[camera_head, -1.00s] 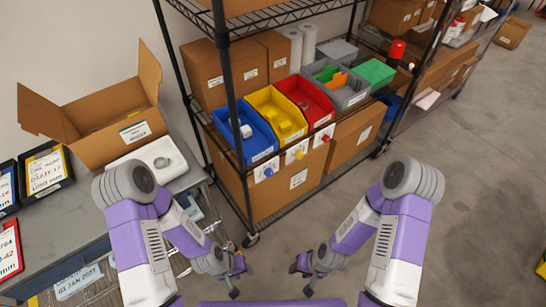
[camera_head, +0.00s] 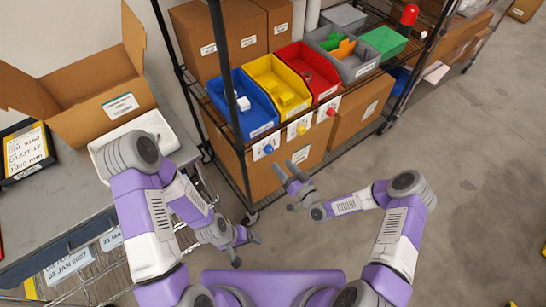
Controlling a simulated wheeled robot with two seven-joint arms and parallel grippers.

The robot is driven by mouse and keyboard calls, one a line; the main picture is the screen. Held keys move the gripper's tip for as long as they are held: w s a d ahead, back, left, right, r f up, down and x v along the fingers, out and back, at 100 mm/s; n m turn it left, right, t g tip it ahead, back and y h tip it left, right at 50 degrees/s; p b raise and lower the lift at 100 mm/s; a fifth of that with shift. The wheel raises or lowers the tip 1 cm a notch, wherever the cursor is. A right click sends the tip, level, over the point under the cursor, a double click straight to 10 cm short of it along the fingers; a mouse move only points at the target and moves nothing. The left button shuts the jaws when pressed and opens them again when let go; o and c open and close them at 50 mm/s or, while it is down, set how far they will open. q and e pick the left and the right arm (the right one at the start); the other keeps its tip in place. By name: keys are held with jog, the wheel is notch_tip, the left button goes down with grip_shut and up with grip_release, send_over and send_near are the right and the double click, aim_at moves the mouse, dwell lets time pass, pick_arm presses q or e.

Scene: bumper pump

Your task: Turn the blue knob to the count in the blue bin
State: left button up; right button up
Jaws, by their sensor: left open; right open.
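The blue bin (camera_head: 262,127) stands on the wire shelf at the left of a row of bins. A small white item (camera_head: 243,103) lies in it; whether more lie there I cannot tell. The blue knob (camera_head: 268,149) sits on a white plate below the blue bin, at the shelf's front edge. My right gripper (camera_head: 288,183) is open and empty, in front of the shelf, a little below and right of the blue knob and apart from it. My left gripper (camera_head: 247,251) is open and empty, lower in the picture, well away from the knob.
A yellow knob (camera_head: 301,129) and a red knob (camera_head: 332,111) sit below the yellow bin (camera_head: 290,110) and red bin (camera_head: 326,94). A black shelf post (camera_head: 240,150) stands just left of the blue knob. An open carton (camera_head: 90,105) stands on the left table. Floor at right is clear.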

aim_at(271, 152)
jog(key=b+x, duration=0.1)
jog(key=x, duration=0.6)
jog(key=shift+c, duration=0.3)
jog(key=c, duration=1)
jog(key=shift+n, duration=0.3)
jog(key=n+b, duration=0.2)
jog(key=n, duration=0.1)
jog(key=shift+f, duration=0.1)
jog(key=shift+n+b, duration=0.8)
jog(key=shift+n, duration=1.3)
